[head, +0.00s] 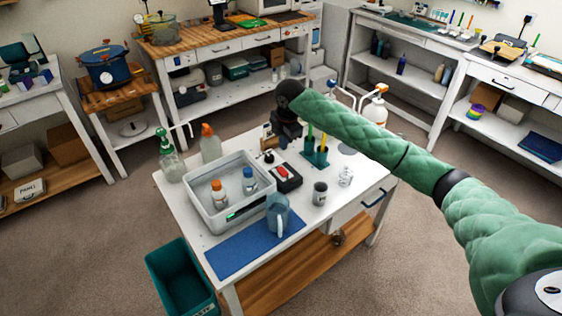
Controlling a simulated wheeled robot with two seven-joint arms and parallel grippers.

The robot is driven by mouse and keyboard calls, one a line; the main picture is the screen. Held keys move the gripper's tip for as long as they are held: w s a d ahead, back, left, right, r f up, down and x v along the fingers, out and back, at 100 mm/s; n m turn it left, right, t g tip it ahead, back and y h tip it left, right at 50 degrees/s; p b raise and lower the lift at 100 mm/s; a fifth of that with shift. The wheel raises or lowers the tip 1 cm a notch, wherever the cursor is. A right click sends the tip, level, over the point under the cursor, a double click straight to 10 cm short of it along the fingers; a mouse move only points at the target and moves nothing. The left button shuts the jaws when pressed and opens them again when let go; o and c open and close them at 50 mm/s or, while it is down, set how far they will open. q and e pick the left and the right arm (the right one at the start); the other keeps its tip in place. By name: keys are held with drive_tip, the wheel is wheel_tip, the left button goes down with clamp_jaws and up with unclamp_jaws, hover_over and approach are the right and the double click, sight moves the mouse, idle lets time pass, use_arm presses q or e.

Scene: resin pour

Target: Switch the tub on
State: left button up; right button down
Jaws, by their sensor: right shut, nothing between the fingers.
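The tub (212,213) is a pale grey open box on the white worktable, with a small lit green display on its front wall. Two bottles stand inside it, one with an orange cap (218,194) and one with a blue cap (249,181). A black device with a red part (285,178) sits just right of the tub. My right gripper (276,142) is dark, shut and empty, behind and above the tub near the table's back edge, apart from the tub. Its fingertips are hard to make out. My left gripper is not in view.
A blue jug (278,214) stands by the blue mat (238,252) in front of the tub. A green-capped spray bottle (170,160) and an orange-capped bottle (210,143) stand behind it. A dark cup (320,193) and a green tool holder (316,154) are to the right.

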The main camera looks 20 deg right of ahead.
drive_tip(key=p, duration=0.2)
hover_over(280, 169)
drive_tip(key=f, duration=0.6)
drive_tip(key=shift+s+d+f, duration=0.1)
drive_tip(key=shift+s+d, duration=0.15)
drive_tip(key=shift+s, duration=0.15)
drive_tip(key=f, duration=0.1)
drive_tip(key=f+p, duration=0.2)
drive_tip(key=shift+w+a+f, duration=0.1)
drive_tip(key=shift+w+f, duration=0.15)
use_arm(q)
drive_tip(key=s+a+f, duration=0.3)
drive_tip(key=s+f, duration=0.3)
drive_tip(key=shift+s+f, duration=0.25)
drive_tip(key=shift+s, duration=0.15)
use_arm(e)
drive_tip(key=shift+f, duration=0.5)
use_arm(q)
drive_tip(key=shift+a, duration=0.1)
use_arm(e)
drive_tip(key=shift+w+f, duration=0.1)
drive_tip(key=shift+f, duration=0.05)
use_arm(q)
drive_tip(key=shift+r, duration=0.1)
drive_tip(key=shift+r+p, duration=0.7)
drive_tip(key=shift+p, duration=0.15)
use_arm(e)
drive_tip(key=shift+s+d, duration=0.25)
drive_tip(key=shift+s, duration=0.5)
